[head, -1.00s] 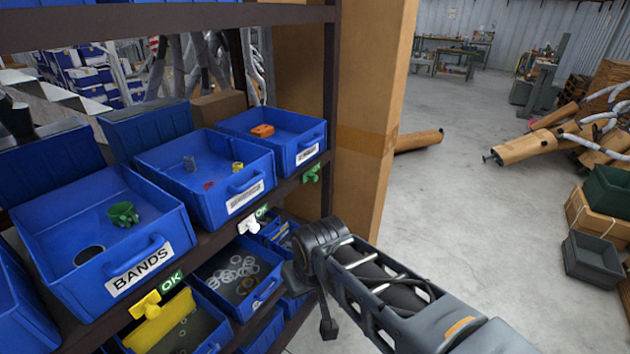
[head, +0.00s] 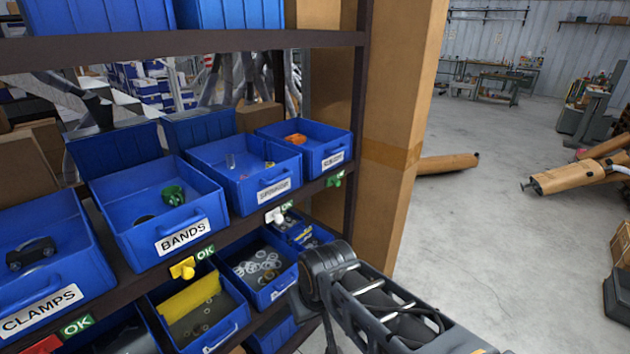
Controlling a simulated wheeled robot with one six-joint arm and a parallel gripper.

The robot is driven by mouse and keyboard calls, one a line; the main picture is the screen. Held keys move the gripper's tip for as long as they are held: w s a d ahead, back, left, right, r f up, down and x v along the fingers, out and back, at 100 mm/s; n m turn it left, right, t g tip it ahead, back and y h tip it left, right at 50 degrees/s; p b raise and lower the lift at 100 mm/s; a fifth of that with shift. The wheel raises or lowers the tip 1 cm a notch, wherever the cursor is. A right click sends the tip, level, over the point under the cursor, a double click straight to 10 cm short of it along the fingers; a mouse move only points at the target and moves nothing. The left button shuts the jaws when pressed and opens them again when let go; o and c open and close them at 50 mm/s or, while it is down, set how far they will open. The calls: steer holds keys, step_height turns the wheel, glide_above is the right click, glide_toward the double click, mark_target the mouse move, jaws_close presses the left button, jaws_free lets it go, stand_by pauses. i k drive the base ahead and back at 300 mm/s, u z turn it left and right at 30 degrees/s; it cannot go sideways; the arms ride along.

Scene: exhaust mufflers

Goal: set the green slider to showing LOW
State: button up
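The green slider (head: 334,180) is a small green knob on the dark shelf edge, under the rightmost blue bin of the middle row. It is too small for me to read any word beside it. My gripper (head: 318,325) is at the bottom centre, below and apart from the green slider. Dark arm parts show there, but I cannot make out its fingertips or whether they are open.
On the same edge are a white slider (head: 274,215) and a yellow slider (head: 183,267), each beside an OK plate, and a red slider (head: 42,345). Labelled blue bins (head: 180,238) fill the shelf.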

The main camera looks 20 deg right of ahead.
mark_target(333, 180)
steer(key=z, duration=0.15)
steer(key=i, duration=0.95)
steer(key=z, duration=0.5)
